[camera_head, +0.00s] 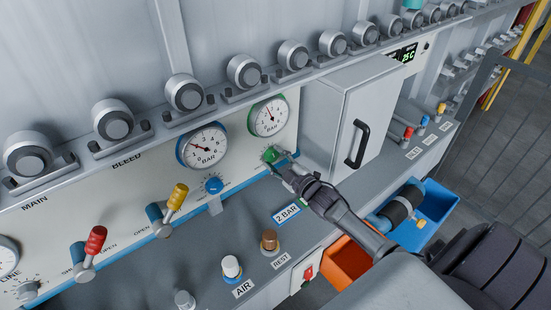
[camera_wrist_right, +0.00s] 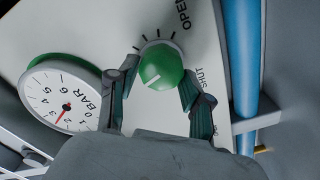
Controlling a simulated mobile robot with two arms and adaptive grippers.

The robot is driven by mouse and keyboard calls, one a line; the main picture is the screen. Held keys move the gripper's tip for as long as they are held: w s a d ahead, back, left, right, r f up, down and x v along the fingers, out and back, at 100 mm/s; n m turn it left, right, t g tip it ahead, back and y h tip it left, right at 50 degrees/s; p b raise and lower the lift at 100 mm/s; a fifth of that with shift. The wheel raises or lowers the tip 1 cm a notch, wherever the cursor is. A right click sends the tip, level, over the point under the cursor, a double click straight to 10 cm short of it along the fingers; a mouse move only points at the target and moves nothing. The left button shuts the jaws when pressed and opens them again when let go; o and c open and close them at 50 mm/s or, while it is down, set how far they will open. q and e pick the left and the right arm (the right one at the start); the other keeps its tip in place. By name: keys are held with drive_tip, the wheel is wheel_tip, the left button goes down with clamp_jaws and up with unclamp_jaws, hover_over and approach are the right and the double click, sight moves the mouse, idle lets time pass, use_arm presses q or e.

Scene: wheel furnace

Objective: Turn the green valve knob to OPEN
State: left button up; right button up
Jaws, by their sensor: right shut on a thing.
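The green valve knob (camera_head: 270,155) sits on the white panel, just below the green-rimmed gauge (camera_head: 269,117). In the right wrist view the knob (camera_wrist_right: 161,68) is round, with a white pointer line and dark scale marks around it. The pointer line lies between the labels' directions, pointing toward neither label. My left gripper is not in view.
A blue-rimmed gauge (camera_head: 202,146) and blue knob (camera_head: 213,185) are left of the green knob. A grey cabinet (camera_head: 350,120) with a black handle stands close to the right. Red (camera_head: 94,240) and yellow (camera_head: 177,196) levers are at left. A blue pipe (camera_wrist_right: 241,60) runs beside the knob.

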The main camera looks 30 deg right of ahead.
drive_tip(key=m, duration=0.4)
drive_tip(key=shift+d+m, duration=0.1)
drive_tip(key=shift+m, duration=0.3)
drive_tip(key=m, duration=0.3)
drive_tip(key=shift+d+m+p, duration=0.1)
drive_tip(key=shift+m+p, duration=0.2)
drive_tip(key=m, duration=0.3)
drive_tip(key=shift+m, duration=0.3)
drive_tip(key=m+b, duration=0.1)
drive_tip(key=m, duration=0.2)
drive_tip(key=shift+d+f+m, duration=0.1)
drive_tip(key=shift+m, duration=0.2)
drive_tip(key=m+b, duration=0.1)
drive_tip(key=m, duration=0.2)
drive_tip(key=shift+f+m, duration=0.1)
drive_tip(key=shift+m, duration=0.2)
drive_tip(key=m+b, duration=0.1)
drive_tip(key=m, duration=0.2)
drive_tip(key=shift+d+m, duration=0.1)
drive_tip(key=shift+m, duration=0.2)
drive_tip(key=m+b, duration=0.2)
drive_tip(key=m, duration=0.2)
drive_tip(key=shift+f, duration=0.15)
drive_tip(key=shift+m+b, duration=0.8)
drive_tip(key=shift+m, duration=0.9)
